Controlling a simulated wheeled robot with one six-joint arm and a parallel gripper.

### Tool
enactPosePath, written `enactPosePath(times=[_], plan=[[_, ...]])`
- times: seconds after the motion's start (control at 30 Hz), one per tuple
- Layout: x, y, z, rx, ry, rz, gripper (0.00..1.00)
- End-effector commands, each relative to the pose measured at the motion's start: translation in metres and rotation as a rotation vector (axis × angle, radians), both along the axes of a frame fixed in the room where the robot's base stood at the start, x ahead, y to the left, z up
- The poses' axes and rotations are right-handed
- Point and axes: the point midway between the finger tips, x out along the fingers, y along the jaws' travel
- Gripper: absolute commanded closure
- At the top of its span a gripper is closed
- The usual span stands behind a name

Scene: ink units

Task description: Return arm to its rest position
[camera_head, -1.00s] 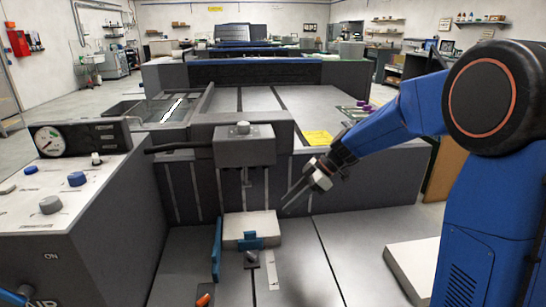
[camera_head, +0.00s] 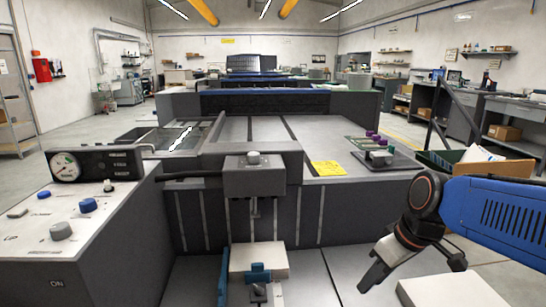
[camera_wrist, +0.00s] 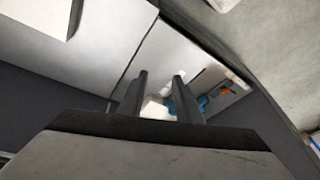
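My arm (camera_head: 505,215) is bent at the right side of the head view, its blue link running in from the right edge. My gripper hangs down and to the left from the dark wrist, in front of the grey machine and near a pale block (camera_head: 452,289). In the wrist view my gripper (camera_wrist: 160,75) has two dark fingers standing apart with nothing held between them. Beyond them lie small white, blue and orange things, partly hidden by the fingers. Exact finger detail is hard to see in the head view.
A grey machine head (camera_head: 254,178) stands over a pale block (camera_head: 257,257) with a blue clamp. A control panel (camera_head: 85,225) with knobs and a gauge (camera_head: 66,167) is at left. A yellow note (camera_head: 327,168) lies on the machine top. A green-edged bin (camera_head: 440,160) stands behind my arm.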

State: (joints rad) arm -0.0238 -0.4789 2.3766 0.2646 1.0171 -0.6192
Motion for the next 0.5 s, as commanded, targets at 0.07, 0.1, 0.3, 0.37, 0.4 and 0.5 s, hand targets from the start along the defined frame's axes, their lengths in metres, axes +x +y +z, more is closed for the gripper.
enactPosePath(times=[0.07, 0.1, 0.3, 0.37, 0.4, 0.5], plan=[[-0.019, -0.011, 0.000, -0.018, -0.016, -0.089, 0.69], [-0.027, -0.017, -0.001, -0.025, -0.023, -0.135, 0.69], [-0.064, -0.043, -0.008, -0.052, -0.068, -0.360, 0.69], [-0.072, -0.049, -0.010, -0.053, -0.082, -0.414, 0.69], [-0.077, -0.053, -0.011, -0.054, -0.090, -0.446, 0.69], [-0.085, -0.059, -0.013, -0.055, -0.106, -0.505, 0.69]])
